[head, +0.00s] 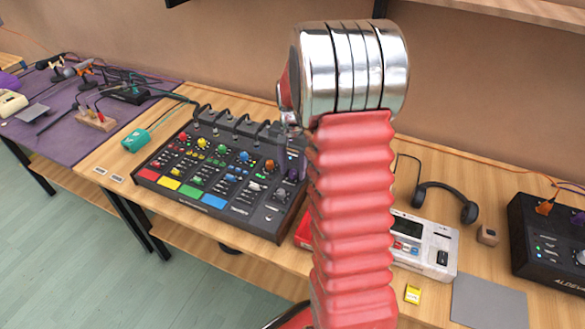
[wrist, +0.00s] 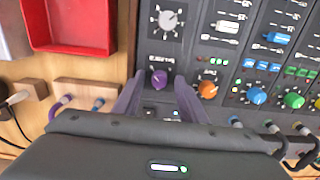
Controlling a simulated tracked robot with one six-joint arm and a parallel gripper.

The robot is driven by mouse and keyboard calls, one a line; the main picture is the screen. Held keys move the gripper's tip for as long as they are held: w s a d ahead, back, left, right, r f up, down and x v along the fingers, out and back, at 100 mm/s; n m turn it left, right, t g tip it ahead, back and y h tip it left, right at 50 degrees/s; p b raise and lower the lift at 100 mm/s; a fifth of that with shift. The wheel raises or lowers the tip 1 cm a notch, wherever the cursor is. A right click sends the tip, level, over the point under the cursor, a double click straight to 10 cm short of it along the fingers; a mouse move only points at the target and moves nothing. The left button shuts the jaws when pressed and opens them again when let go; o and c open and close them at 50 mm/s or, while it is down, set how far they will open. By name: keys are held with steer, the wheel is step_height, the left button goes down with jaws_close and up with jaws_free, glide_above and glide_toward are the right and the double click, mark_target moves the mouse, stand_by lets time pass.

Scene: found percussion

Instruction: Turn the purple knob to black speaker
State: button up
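The purple knob (wrist: 158,79) is on the dark mixer panel (head: 185,185), below a grey knob in the wrist view. My gripper (wrist: 159,84) has two purple fingers, spread open, with one tip on each side of the purple knob. A gap shows between each finger and the knob, and nothing is held. In the head view my red arm hides most of the gripper and that side of the panel. I cannot make out a black speaker or speaker mark around the knob.
An orange knob (wrist: 207,89) sits close right of the right finger. The grey knob (wrist: 168,20) is above. A red tray (wrist: 68,25) and wooden blocks lie left of the panel. In the head view, headphones (head: 445,200) and a white device (head: 425,246) stand to the right.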

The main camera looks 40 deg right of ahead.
mark_target(292, 171)
step_height(292, 171, up, 14)
stand_by(0.8)
steer(key=shift+f, duration=0.15)
stand_by(0.4)
steer(key=s+a+r+n+t, duration=0.2)
steer(key=s+a+n, duration=0.4)
steer(key=s+a, duration=0.4)
steer(key=s+a+r+n+t, duration=0.3)
steer(key=s+a+n, duration=0.3)
steer(key=s+a, duration=0.4)
steer(key=shift+a+r+t, duration=0.3)
steer(key=shift+a+r, duration=0.05)
steer(key=shift+a, duration=1.7)
